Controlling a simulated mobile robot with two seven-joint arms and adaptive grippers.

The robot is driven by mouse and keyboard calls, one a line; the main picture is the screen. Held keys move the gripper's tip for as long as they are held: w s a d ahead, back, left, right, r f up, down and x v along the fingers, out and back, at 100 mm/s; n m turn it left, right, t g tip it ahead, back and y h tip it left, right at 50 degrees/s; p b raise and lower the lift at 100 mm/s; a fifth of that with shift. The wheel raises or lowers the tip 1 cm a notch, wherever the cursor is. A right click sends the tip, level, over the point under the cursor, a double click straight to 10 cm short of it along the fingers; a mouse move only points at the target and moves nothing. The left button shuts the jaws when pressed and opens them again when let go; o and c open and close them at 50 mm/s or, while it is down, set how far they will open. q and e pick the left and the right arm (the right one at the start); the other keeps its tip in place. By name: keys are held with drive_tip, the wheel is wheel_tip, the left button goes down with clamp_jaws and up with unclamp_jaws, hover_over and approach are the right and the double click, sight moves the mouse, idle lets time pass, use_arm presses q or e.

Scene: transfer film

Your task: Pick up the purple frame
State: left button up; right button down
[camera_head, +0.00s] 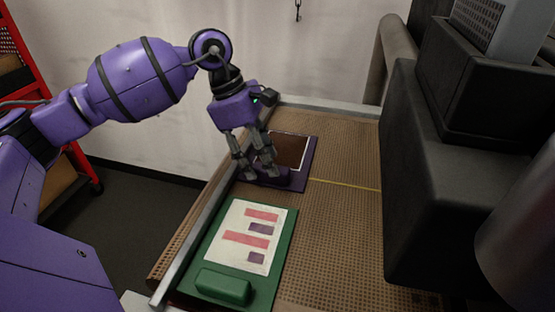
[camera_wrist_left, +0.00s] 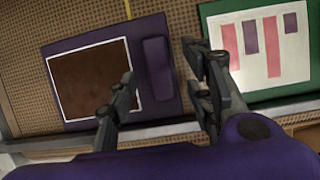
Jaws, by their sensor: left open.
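The purple frame (camera_head: 299,178) lies flat on the brown perforated surface in the head view, with a white-edged brown panel inside it. In the left wrist view the purple frame (camera_wrist_left: 57,47) is at the left, with a raised purple handle block (camera_wrist_left: 157,74) on its right side. My left gripper (camera_head: 262,176) is open above the frame's near end, where the handle block is. In the left wrist view my left gripper (camera_wrist_left: 160,75) has its fingers spread to either side of the handle, with the handle between them. I cannot tell whether they touch it. My right gripper is not in view.
A green frame (camera_head: 284,234) with a white sheet and a green handle lies nearer on the perforated table (camera_head: 342,240). A metal rail (camera_head: 196,224) runs along the table's left edge. A large dark machine (camera_head: 426,170) stands at the right. The table's middle is clear.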

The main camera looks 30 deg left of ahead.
use_arm(q)
drive_tip(key=shift+x, duration=1.2)
drive_tip(key=shift+w, duration=0.1)
clamp_jaws()
